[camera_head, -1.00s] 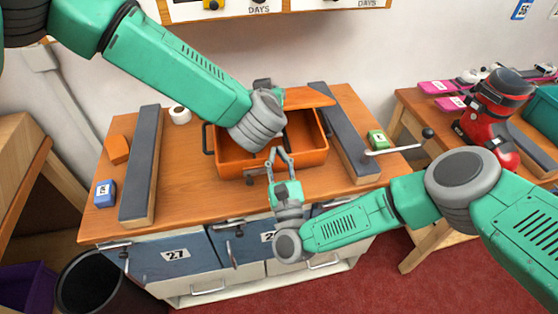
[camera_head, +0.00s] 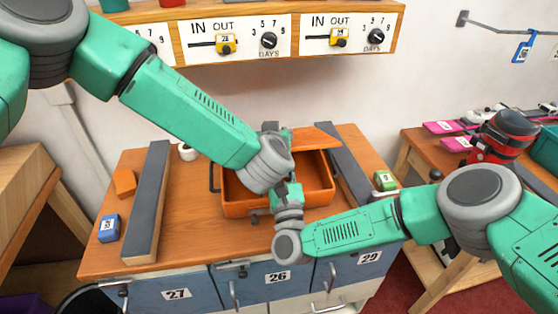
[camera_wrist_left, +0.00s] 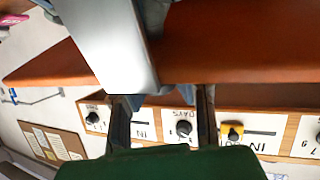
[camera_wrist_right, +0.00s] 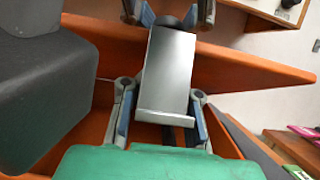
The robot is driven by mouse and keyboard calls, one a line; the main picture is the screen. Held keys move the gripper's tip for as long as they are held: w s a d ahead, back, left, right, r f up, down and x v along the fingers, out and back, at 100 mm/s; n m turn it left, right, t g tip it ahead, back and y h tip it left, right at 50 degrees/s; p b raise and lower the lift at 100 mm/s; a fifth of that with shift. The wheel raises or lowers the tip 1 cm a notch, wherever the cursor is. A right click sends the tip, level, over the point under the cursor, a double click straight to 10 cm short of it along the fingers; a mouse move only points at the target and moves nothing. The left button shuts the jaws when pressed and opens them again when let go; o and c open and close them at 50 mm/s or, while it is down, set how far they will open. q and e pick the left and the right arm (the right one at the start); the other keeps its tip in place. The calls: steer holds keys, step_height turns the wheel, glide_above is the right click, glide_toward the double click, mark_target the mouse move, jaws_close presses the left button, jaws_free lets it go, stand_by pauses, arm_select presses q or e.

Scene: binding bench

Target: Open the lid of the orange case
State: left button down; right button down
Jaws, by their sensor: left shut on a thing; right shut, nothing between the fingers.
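The orange case (camera_head: 322,192) stands on the bench, its box uncovered and its lid (camera_head: 318,140) raised at the back. My left gripper (camera_wrist_left: 162,100) is shut on the lid, whose orange panel also fills much of the left wrist view (camera_wrist_left: 240,50). In the head view my left forearm and wrist hide that grip and part of the case.
Dark-topped bars flank the case, left (camera_head: 148,200) and right (camera_head: 350,165). An orange block (camera_head: 125,183), a blue block (camera_head: 109,228) and a white roll (camera_head: 188,152) lie to the left. A green block (camera_head: 385,181) lies right. A panel (camera_head: 290,35) hangs on the wall behind.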

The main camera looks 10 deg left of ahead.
steer(key=shift+w+r, duration=0.2)
steer(key=shift+r, duration=0.5)
arm_select(q)
steer(key=c, duration=1.3)
jaws_free()
steer(key=shift+f, duration=0.1)
arm_select(e)
steer(key=shift+a, duration=0.1)
arm_select(q)
steer(key=shift+o, duration=0.2)
steer(key=shift+s, duration=0.2)
